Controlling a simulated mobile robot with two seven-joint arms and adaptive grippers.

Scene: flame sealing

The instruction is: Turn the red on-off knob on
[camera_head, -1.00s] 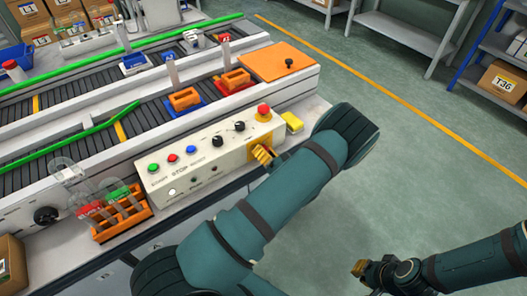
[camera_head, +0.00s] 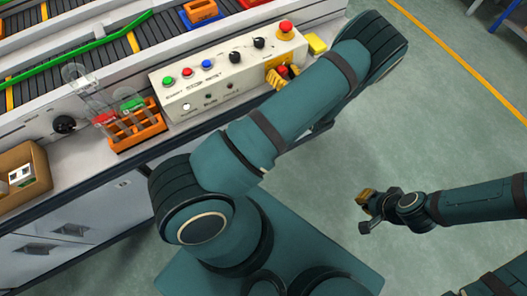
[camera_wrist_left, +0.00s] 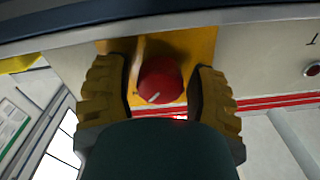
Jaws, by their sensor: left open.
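The red on-off knob (camera_wrist_left: 160,80), round with a white mark line, sits on a yellow plate (camera_wrist_left: 190,47) in the left wrist view. In the head view it is a small red spot (camera_head: 283,71) on the front of the cream control panel (camera_head: 222,89). My left gripper (camera_wrist_left: 158,88) is open, with one yellow finger on each side of the knob and a visible gap on both sides. In the head view this gripper (camera_head: 284,77) is partly hidden by my arm. My right gripper (camera_head: 366,199) hangs over the floor at the right, away from the panel; its opening is unclear.
A red mushroom button (camera_head: 286,28) stands on the panel top, with black knobs and coloured buttons along it. A yellow block (camera_head: 316,43) lies right of the panel. An orange rack (camera_head: 136,129) and a cardboard box (camera_head: 38,176) stand left.

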